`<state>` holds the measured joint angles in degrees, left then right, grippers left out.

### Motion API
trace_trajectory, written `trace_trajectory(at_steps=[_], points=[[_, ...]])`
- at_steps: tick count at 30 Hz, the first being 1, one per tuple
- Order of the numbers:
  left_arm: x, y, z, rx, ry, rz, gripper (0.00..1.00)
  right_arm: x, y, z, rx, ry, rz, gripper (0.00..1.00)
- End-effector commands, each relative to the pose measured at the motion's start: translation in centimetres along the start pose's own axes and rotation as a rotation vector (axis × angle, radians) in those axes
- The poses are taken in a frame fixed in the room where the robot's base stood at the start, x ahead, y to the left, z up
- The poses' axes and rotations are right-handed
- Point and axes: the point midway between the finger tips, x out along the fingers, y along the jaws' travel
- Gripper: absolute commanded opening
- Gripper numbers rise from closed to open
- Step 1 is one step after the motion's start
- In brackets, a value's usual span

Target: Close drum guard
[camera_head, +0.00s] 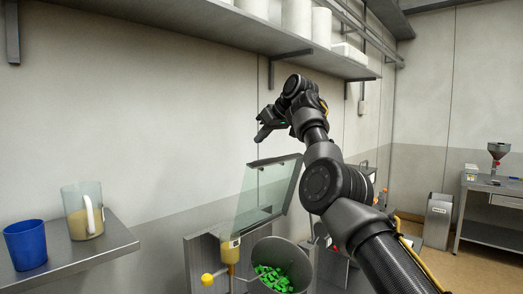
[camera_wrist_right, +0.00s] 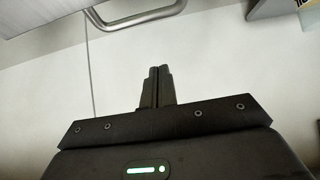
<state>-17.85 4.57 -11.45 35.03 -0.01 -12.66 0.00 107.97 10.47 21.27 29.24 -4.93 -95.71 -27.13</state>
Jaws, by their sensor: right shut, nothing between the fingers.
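The drum guard (camera_head: 268,190) is a clear panel with a grey frame, standing raised and tilted above the drum. The steel drum (camera_head: 298,250) is open at the top and holds green pieces (camera_head: 272,277). My right gripper (camera_head: 263,131) is up and behind the guard's top edge, in front of the wall and apart from the guard. In the right wrist view the fingers (camera_wrist_right: 158,72) are together with nothing between them. My right forearm hides the right part of the machine. My left gripper is not in view.
A shelf (camera_head: 215,30) with white containers runs above my right gripper. At left, a steel ledge (camera_head: 95,245) holds a blue cup (camera_head: 25,245) and a clear jug (camera_head: 84,210). A yellow knob (camera_head: 207,279) sticks out beside the drum. A steel table (camera_head: 490,190) stands far right.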

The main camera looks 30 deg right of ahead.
Motion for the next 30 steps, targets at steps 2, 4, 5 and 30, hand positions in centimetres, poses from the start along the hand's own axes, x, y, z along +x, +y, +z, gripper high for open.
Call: trace_trajectory(at_steps=[2,4,5,30], points=[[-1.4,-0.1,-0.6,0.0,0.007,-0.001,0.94,1.5,0.0,-0.3,0.001,-0.003,0.0,0.0],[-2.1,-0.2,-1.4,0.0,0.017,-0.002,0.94,3.0,0.1,-0.3,0.002,-0.002,0.001,0.0],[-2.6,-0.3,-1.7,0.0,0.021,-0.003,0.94,3.6,0.1,-0.3,0.003,-0.004,0.001,0.0],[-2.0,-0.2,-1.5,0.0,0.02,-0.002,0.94,3.7,0.3,3.9,0.003,0.001,0.004,0.0]])
